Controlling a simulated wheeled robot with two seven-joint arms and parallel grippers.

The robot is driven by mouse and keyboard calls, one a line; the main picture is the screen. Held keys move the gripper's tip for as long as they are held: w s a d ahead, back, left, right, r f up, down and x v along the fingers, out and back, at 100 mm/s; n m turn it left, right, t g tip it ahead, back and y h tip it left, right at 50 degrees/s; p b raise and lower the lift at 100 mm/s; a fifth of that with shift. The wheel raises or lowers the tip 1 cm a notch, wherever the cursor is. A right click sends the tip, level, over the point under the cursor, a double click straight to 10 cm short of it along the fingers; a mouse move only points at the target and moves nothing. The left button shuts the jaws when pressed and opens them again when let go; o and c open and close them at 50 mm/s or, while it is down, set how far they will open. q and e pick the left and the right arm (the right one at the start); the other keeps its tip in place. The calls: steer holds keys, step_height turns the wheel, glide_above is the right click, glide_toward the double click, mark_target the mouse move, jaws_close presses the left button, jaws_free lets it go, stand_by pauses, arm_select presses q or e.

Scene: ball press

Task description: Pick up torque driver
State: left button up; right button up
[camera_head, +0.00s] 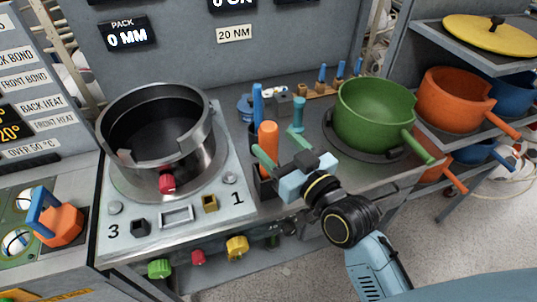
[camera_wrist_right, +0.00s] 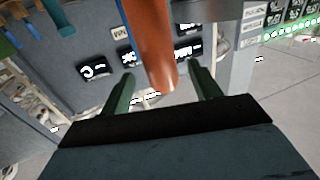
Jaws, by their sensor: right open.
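An orange-handled tool (camera_head: 268,141), which looks like the torque driver, stands upright in a dark holder on the bench, between the ring-shaped press and the green pot. Its orange handle (camera_wrist_right: 149,40) also shows in the right wrist view, reaching down between the two green fingers. My right gripper (camera_head: 276,152) is open at the handle, with a finger to each side in the wrist view. Contact cannot be told. The gripper body hides part of the holder. My left gripper is not in view.
A blue-handled tool (camera_head: 257,103) stands close behind the orange one, and a teal tool (camera_head: 298,114) stands to the right. The metal press ring (camera_head: 112,124) is at left. A green pot (camera_head: 374,114) sits at right, its handle near my right arm.

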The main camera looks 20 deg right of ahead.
steer(key=shift+x, duration=2.75)
steer(key=shift+s, duration=0.1)
steer(key=shift+c, duration=0.4)
steer(key=c, duration=1)
steer(key=shift+c, duration=0.4)
